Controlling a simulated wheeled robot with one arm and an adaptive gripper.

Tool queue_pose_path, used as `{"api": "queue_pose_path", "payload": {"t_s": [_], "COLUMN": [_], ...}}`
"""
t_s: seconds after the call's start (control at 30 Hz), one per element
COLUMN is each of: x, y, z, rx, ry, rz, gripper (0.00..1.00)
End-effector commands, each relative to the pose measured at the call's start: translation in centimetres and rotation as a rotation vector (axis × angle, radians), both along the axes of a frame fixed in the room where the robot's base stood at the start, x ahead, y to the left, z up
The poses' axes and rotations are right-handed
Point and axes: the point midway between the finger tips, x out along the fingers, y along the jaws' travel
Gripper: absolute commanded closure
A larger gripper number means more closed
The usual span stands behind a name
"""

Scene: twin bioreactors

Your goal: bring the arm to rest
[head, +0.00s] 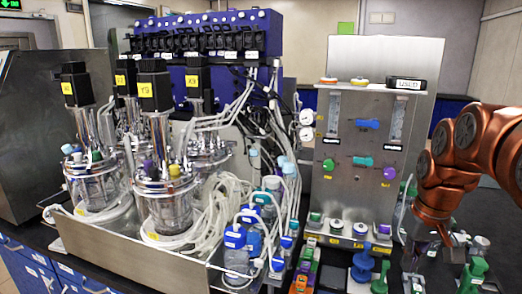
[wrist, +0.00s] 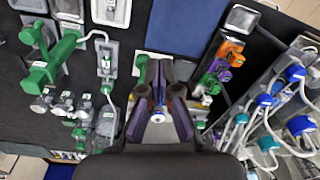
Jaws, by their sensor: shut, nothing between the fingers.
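My copper-coloured arm (head: 465,150) comes in from the right in the head view and bends down over the bench in front of the steel panel. Its end hangs low near the small fittings, and the fingertips are hard to make out there. In the wrist view my gripper (wrist: 160,74) points down, with its dark, purple-edged fingers shut and nothing held. A blue-and-white fitting (wrist: 157,114) shows in the gap behind the fingertips, seemingly below the fingers. A green-handled part (wrist: 143,68) lies just left of the fingertips.
Green-handled clamps (wrist: 45,72) and metal fittings crowd the left of the wrist view. Orange and purple clips (wrist: 218,68) and blue-capped bottles (wrist: 295,73) lie right. A blue pad (wrist: 178,25) is bare. The steel panel (head: 370,190) and glass bioreactors (head: 165,205) stand left of my arm.

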Motion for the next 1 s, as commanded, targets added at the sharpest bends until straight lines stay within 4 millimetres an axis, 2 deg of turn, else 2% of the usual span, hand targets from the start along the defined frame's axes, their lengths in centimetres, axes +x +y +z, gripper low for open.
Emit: {"api": "queue_pose_path", "payload": {"t_s": [0.03, 0.2, 0.4, 0.6, 0.7, 0.83, 1.0], "x": [-1.4, -6.0, -12.2, -18.7, -21.2, -23.2, -24.0], "y": [1.7, 6.0, 9.7, 11.8, 12.4, 12.7, 12.8], "z": [-0.4, -2.3, -5.0, -8.1, -9.4, -10.5, -10.9], "rx": [0.0, -0.002, -0.013, -0.026, -0.031, -0.036, -0.036], "ry": [0.012, 0.064, 0.119, 0.181, 0.2, 0.22, 0.226], "rz": [0.018, 0.055, 0.077, 0.074, 0.065, 0.057, 0.052], "gripper": [1.0, 1.0, 1.0, 1.0, 1.0, 1.0, 1.0]}}
